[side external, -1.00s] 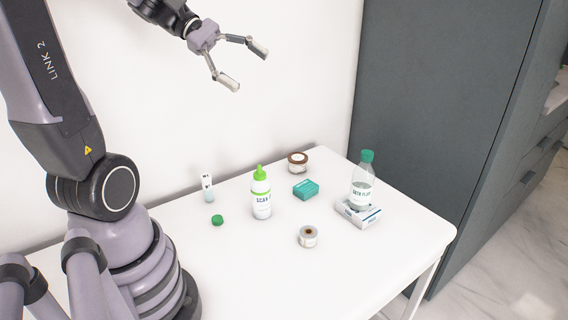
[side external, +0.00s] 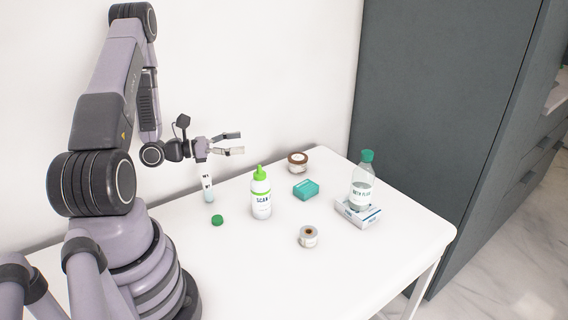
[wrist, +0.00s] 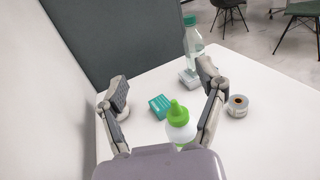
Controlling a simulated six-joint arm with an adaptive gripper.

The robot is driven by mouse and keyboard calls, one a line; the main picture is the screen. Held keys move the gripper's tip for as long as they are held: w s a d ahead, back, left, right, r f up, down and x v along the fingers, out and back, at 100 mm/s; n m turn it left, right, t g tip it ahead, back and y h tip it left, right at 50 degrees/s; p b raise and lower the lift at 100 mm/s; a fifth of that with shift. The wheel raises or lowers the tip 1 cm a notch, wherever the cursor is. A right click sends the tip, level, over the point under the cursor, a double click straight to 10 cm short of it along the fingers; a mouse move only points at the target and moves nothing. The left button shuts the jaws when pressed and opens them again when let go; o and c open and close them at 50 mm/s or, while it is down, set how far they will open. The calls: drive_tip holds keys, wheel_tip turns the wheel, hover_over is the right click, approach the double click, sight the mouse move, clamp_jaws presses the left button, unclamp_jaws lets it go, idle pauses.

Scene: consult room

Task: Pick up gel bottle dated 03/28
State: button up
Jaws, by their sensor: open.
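A white bottle with a bright green nozzle top (side external: 261,199) stands upright on the table. Its label reads "SCAN" in part; no date is legible. In the wrist view its green top (wrist: 178,115) shows between my fingers, nearer the right one, with the lower body hidden behind my gripper. My gripper (side external: 235,143) is open and empty, held roughly level above the table, up and left of the bottle in the side view. In the wrist view its spread fingers (wrist: 163,85) point toward the far end of the table.
Around the bottle are a slim upright tube (side external: 208,188), a green cap (side external: 217,220), a brown-lidded jar (side external: 298,163), a teal box (side external: 306,190) and a roll (side external: 308,237). The front of the table is clear.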

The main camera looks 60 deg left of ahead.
approach(269, 196)
drive_tip(key=w, duration=0.1)
drive_tip(key=w+f, duration=0.1)
drive_tip(key=w, duration=0.1)
drive_tip(key=shift+w+a+f, duration=0.15)
drive_tip(key=shift+a, duration=0.15)
drive_tip(key=shift+w+d+f, duration=0.1)
drive_tip(key=shift+w+f, duration=0.05)
drive_tip(key=shift+w, duration=0.1)
drive_tip(key=x, duration=0.7)
drive_tip(key=shift+c, duration=0.3)
drive_tip(key=c, duration=1.1)
